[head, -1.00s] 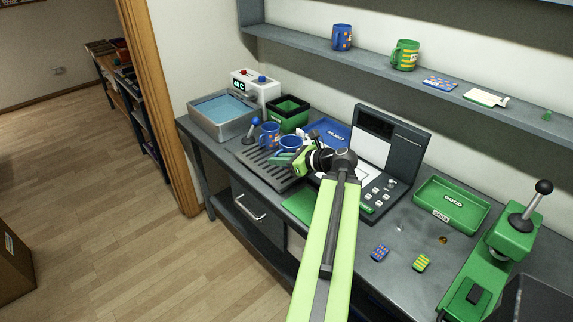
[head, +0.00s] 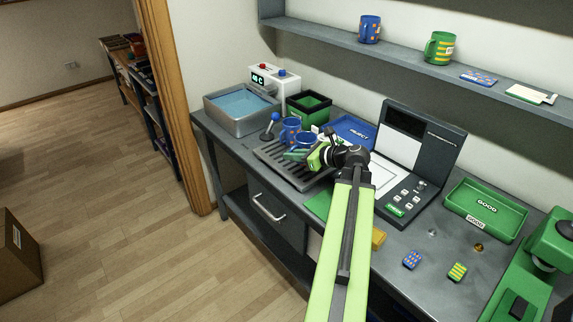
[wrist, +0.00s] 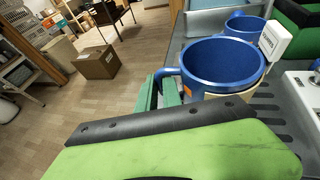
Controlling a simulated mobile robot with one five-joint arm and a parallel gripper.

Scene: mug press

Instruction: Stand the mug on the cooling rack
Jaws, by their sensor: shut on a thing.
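A blue mug (head: 306,139) is at my gripper (head: 296,155), over the dark slotted cooling rack (head: 310,184). In the wrist view the mug (wrist: 215,66) is upright with its open top up, and its handle is on the left. The green fingers (wrist: 160,95) are shut at the handle; part of the grip is hidden behind my own gripper body. Rack slots (wrist: 265,105) show beside and below the mug. I cannot tell whether its base touches the rack. A second blue mug (head: 290,129) stands just behind it, close by.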

